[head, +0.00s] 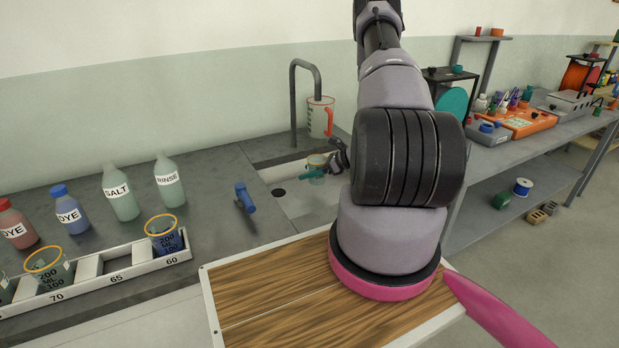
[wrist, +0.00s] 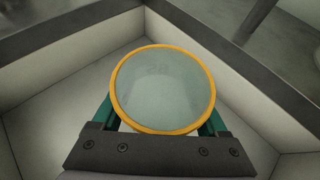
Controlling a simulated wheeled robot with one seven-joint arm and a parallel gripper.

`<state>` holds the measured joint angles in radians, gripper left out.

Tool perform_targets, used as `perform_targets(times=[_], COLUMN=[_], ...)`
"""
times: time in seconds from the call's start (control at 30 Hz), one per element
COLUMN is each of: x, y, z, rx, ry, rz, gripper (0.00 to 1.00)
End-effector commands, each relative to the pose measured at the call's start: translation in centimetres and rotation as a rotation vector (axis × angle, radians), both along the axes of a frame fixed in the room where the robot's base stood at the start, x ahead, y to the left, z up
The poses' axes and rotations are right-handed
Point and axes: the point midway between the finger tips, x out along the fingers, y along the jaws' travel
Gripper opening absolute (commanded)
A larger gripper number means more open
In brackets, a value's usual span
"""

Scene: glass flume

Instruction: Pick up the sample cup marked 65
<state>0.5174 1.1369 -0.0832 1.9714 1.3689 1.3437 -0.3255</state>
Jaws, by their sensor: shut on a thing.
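My gripper (head: 322,172) is over the sink at the middle of the head view, its green fingers shut on a clear cup (head: 316,160) with a yellow rim. In the wrist view the held cup (wrist: 162,90) sits between the two green fingers, mouth toward the camera; it looks empty, and I cannot read its marking. The sample rack (head: 118,291) stands at the lower left. Its slot labelled 65 is empty. A yellow-rimmed cup (head: 47,268) stands at slot 70, and another, with blue liquid (head: 164,238), at slot 60.
The sink (head: 305,203) has grey edges and pale walls close around the held cup. A measuring jug (head: 319,118) and tap (head: 293,95) stand behind. A blue-handled tool (head: 245,198) lies left of the sink. Several bottles, including SALT (head: 120,193), stand behind the rack.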

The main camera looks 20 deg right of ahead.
Motion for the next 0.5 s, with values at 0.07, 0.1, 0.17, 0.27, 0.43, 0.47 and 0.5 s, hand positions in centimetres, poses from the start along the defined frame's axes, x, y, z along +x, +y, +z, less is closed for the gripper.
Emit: perform_targets(times=[0.07,0.1,0.17,0.27,0.43,0.47,0.5], x=[0.0,0.0,0.0,0.0,0.0,0.0,0.0], y=[0.0,0.0,0.0,0.0,0.0,0.0,0.0], z=[0.7,1.1,1.5,2.2,3.2,3.3,3.5], rx=[-0.001,-0.001,-0.001,0.000,0.000,0.000,0.000], ry=[-0.001,-0.001,-0.001,0.000,0.000,0.000,0.000], rz=[0.000,0.000,0.000,0.000,0.001,0.001,0.001], gripper=[0.12,0.12,0.12,0.12,0.12,0.12,0.12])
